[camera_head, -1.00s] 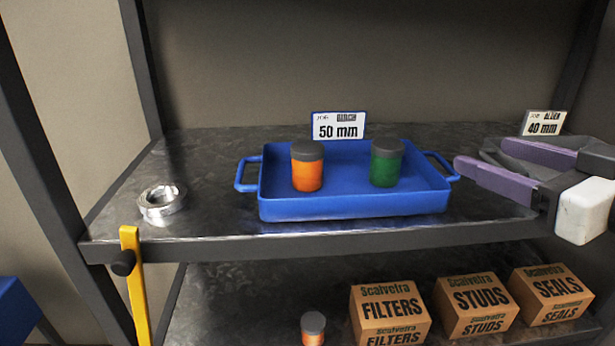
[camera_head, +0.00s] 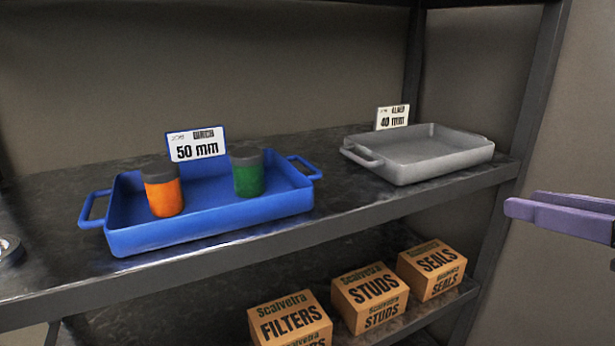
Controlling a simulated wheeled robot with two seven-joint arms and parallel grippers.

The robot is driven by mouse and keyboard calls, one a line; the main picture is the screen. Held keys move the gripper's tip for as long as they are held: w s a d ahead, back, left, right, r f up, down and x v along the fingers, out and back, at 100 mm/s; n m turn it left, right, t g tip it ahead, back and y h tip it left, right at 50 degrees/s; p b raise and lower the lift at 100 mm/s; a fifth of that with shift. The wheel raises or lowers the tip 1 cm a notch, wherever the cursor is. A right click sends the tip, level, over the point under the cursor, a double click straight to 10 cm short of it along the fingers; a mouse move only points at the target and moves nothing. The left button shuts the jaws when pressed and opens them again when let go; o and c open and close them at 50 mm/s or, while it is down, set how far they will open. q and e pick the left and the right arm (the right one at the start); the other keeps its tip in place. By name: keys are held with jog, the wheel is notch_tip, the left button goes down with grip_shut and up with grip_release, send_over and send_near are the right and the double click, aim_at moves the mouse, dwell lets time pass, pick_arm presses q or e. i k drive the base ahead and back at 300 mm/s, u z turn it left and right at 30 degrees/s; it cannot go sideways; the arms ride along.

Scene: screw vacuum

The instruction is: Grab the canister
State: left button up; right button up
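An orange canister (camera_head: 164,196) with a dark grey lid stands upright in the left part of a blue tray (camera_head: 190,226). A green canister (camera_head: 248,178) with a dark lid stands upright to its right in the same tray. My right gripper (camera_head: 521,201) shows at the right edge as two purple fingers, their tips apart, with nothing between them. It is in front of the shelf, well to the right of both canisters. Its body is cut off by the picture edge. My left gripper is not in view.
An empty grey tray (camera_head: 420,168) stands to the right on the same shelf (camera_head: 345,208). Signs read 50 mm (camera_head: 196,145) and 40 mm (camera_head: 392,117). A dark shelf post (camera_head: 520,150) stands at right.

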aim_at(161, 179)
jog(key=z, duration=1.8)
jog(key=k, duration=1.6)
jog(key=u, duration=2)
jog(key=i, duration=1)
